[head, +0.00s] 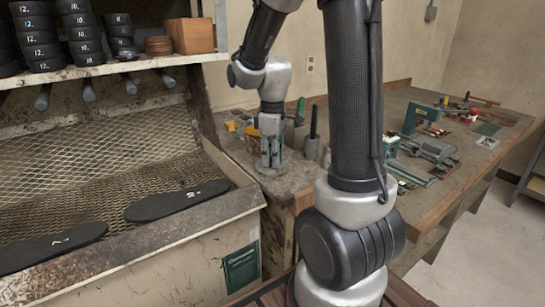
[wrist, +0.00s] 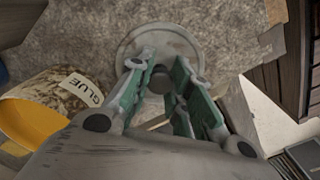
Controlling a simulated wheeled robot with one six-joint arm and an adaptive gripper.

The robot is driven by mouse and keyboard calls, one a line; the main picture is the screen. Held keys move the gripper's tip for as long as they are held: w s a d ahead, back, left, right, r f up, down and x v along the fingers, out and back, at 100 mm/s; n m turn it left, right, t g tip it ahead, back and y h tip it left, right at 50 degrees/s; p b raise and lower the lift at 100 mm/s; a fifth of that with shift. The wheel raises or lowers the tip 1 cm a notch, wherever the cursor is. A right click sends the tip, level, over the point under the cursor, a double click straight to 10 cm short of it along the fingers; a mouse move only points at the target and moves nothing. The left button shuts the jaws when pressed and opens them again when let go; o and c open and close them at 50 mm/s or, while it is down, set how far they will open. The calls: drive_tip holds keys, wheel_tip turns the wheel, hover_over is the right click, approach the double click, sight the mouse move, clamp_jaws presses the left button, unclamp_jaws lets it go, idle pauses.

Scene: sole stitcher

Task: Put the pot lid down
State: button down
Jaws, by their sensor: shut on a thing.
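The pot lid is a round grey disc (wrist: 160,38) with a dark knob (wrist: 160,82) at its middle. My gripper (wrist: 162,74) is shut on the knob, its green-padded fingers on either side. In the head view my gripper (head: 271,150) points down at the bench's near left corner. The lid (head: 271,168) shows below it, flat, at or just above the bench top; I cannot tell whether it touches. A glue pot with a "GLUE" label (wrist: 83,89) and a yellow inside lies left of my gripper in the wrist view.
The worn bench (head: 440,195) holds a green vice (head: 430,150) and several tools farther right. A dark upright tool (head: 313,125) stands close right of my gripper. A mesh-backed tray with black soles (head: 175,202) is at left, below a shelf.

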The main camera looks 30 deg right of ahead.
drive_tip(key=c, duration=1.3)
unclamp_jaws()
drive_tip(key=shift+f, duration=0.1)
wheel_tip(320, 180, up, 12)
drive_tip(key=s+a+r+m+t, duration=0.1)
drive_tip(key=s+a+m+t, duration=0.2)
drive_tip(key=s+m, duration=0.5)
drive_tip(key=s+t, duration=0.1)
drive_tip(key=s, duration=0.7)
drive_tip(key=shift+s+r, duration=0.15)
drive_tip(key=shift+s, duration=0.1)
